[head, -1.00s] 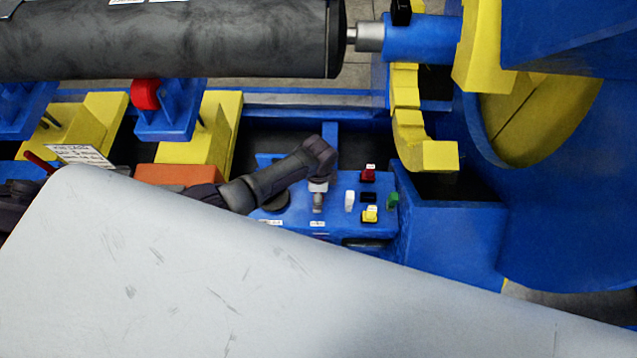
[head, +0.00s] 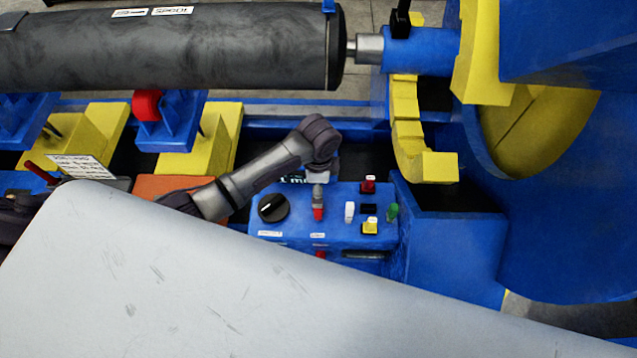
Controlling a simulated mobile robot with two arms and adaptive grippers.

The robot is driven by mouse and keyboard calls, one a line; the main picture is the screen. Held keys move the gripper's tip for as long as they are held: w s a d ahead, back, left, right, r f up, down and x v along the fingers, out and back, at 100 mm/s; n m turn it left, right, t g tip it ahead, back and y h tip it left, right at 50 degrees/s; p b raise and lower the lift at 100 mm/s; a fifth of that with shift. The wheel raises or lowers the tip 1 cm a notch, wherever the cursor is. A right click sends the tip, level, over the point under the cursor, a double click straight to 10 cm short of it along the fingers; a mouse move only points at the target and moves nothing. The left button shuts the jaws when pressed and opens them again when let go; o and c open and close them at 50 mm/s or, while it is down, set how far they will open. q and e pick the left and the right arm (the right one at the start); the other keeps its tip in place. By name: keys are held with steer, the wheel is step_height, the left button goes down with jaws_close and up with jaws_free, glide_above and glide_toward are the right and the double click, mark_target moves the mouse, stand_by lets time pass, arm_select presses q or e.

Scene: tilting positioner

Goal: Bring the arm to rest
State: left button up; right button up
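My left arm comes in from the left and bends down at its wrist over a blue control panel (head: 335,232). My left gripper (head: 318,192) points down above the panel, small and seen from above, so its fingers do not show clearly. A red piece (head: 318,213) shows just below its tip; I cannot tell whether they touch. The panel carries a black dial (head: 273,207), a white switch (head: 350,211), a red button (head: 368,184), a yellow button (head: 370,226) and a green button (head: 392,211). My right gripper is not in view.
A dark roller (head: 180,50) lies across the top, joined to a blue shaft (head: 420,48). Yellow blocks (head: 225,130) and an orange block (head: 170,185) stand left of the panel. A large blue and yellow positioner (head: 560,220) fills the right.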

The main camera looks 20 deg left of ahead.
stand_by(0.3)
arm_select(q)
steer(key=s+r+n+t+h, duration=0.1)
steer(key=s+r+n, duration=0.25)
steer(key=s, duration=0.35)
steer(key=s+r+n+t+h, duration=0.1)
steer(key=s+r+n, duration=0.1)
steer(key=s+n, duration=0.3)
steer(key=s+a+r+n+t+y, duration=0.2)
steer(key=s+a+r+n, duration=0.35)
steer(key=s+a, duration=0.2)
step_height(320, 180, down, 32)
steer(key=s+m+g+b, duration=0.1)
steer(key=s+g+b, duration=0.1)
steer(key=b, duration=0.4)
steer(key=s+a+f+b, duration=0.1)
steer(key=s+f, duration=0.7)
steer(key=f, duration=0.1)
steer(key=s+a+f+g+b, duration=0.1)
steer(key=s+f+b, duration=0.1)
steer(key=s+f, duration=0.6)
step_height(320, 180, down, 2)
steer(key=shift+a+f+b, duration=0.2)
steer(key=shift+a+b, duration=0.1)
steer(key=shift+s, duration=0.1)
